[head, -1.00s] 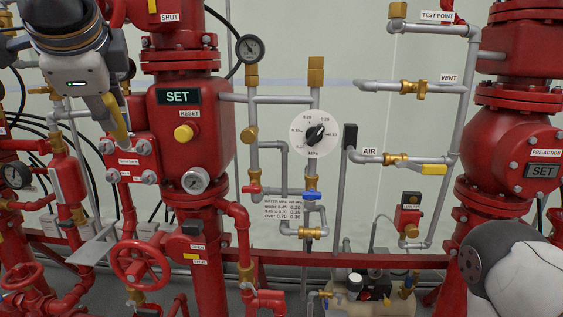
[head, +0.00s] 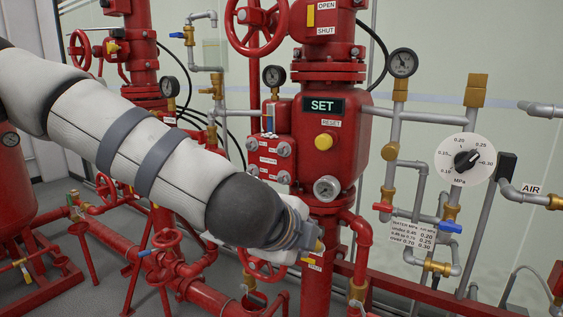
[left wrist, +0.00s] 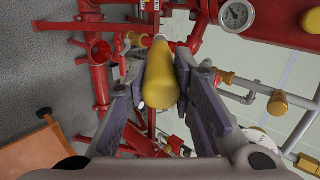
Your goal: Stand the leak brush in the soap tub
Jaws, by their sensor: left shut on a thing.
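My left gripper (head: 312,243) reaches in front of the red valve column, below the SET panel, mostly hidden by its own wrist. In the left wrist view its fingers (left wrist: 160,85) are shut on a yellow, rounded handle (left wrist: 164,70), which looks like that of the leak brush. A bit of yellow (head: 320,246) also shows at the gripper in the head view. The brush's far end cannot be made out. I cannot pick out the soap tub in either view. My right gripper is not in view.
The red valve column (head: 315,180) and its pipes stand close around the left gripper. A dial plate (head: 466,160) and grey pipes are to the right. Red floor pipes with handwheels (head: 165,243) fill the lower left. An orange flat surface (left wrist: 40,155) shows in the left wrist view.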

